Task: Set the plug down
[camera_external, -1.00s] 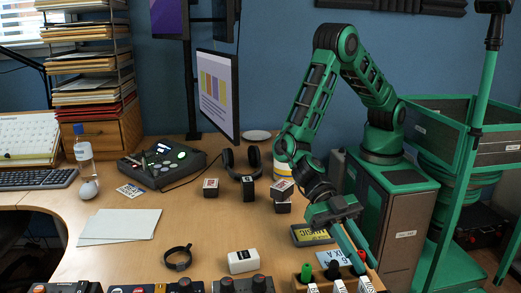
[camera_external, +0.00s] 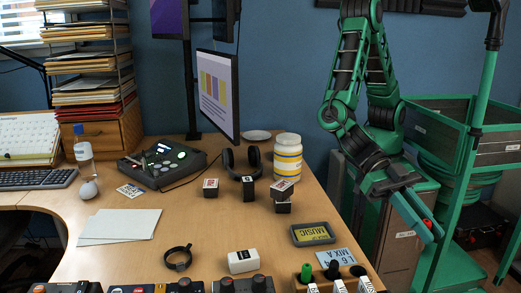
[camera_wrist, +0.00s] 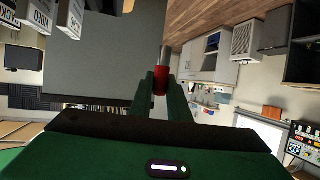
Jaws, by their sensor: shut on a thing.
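My gripper (camera_external: 424,226) is shut on a red plug (camera_external: 428,223). It holds the plug in the air to the right of the desk's right edge. In the wrist view the red plug (camera_wrist: 161,81) sits between the fingertips, with its metal pin pointing away from the gripper. A wooden block (camera_external: 298,285) stands at the desk's front right, cut off by the picture's lower edge. A green plug (camera_external: 307,272) and black plugs (camera_external: 332,270) stand upright in it. The gripper is apart from the block, up and to its right.
Bare desk lies in the middle.

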